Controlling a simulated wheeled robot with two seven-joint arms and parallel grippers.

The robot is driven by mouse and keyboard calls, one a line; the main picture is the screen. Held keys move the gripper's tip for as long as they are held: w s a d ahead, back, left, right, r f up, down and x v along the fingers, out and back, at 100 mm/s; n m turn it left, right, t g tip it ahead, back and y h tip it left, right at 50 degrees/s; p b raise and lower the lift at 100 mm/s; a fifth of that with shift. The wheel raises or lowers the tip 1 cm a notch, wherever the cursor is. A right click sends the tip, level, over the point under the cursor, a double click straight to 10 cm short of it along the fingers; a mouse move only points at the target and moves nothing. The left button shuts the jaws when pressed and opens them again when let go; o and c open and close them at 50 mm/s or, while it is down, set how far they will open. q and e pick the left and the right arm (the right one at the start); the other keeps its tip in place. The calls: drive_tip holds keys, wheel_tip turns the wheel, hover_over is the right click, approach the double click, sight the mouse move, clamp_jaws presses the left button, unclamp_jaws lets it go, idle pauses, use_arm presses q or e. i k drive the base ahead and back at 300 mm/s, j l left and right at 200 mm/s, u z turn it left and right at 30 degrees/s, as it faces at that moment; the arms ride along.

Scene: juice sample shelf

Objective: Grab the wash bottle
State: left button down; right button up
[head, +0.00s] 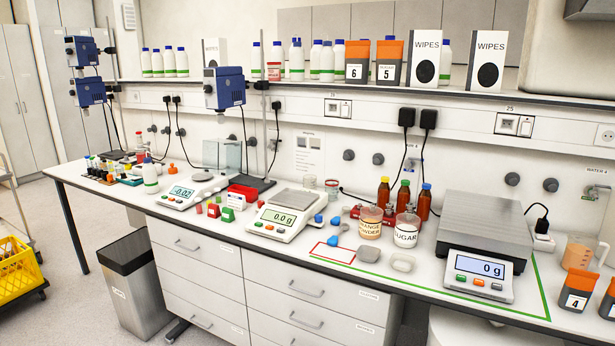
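A small white bottle (151,182) stands upright near the front edge at the left part of the bench. It may be the wash bottle, but its spout is too small to make out clearly. Several white bottles with green bands (168,62) stand on the shelf above the bench, and they look like capped bottles. Neither of my grippers is in view.
Left balance (184,196), middle balance (283,221) and large right scale (478,265) stand on the bench (390,278). A powder jar (370,230), a sugar jar (406,236) and brown bottles (404,194) stand between them.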

sight(149, 172)
drive_tip(key=i+j+u, duration=0.45)
drive_tip(key=i, duration=0.15)
drive_tip(key=i+j+u, duration=0.2)
drive_tip(key=i+u, duration=0.3)
drive_tip(key=i, duration=0.2)
drive_tip(key=i+u, duration=0.45)
drive_tip(key=i, duration=0.2)
drive_tip(key=i+u, duration=0.1)
drive_tip(key=i, duration=1.05)
drive_tip(key=i+z, duration=1.25)
drive_tip(key=i+j, duration=0.05)
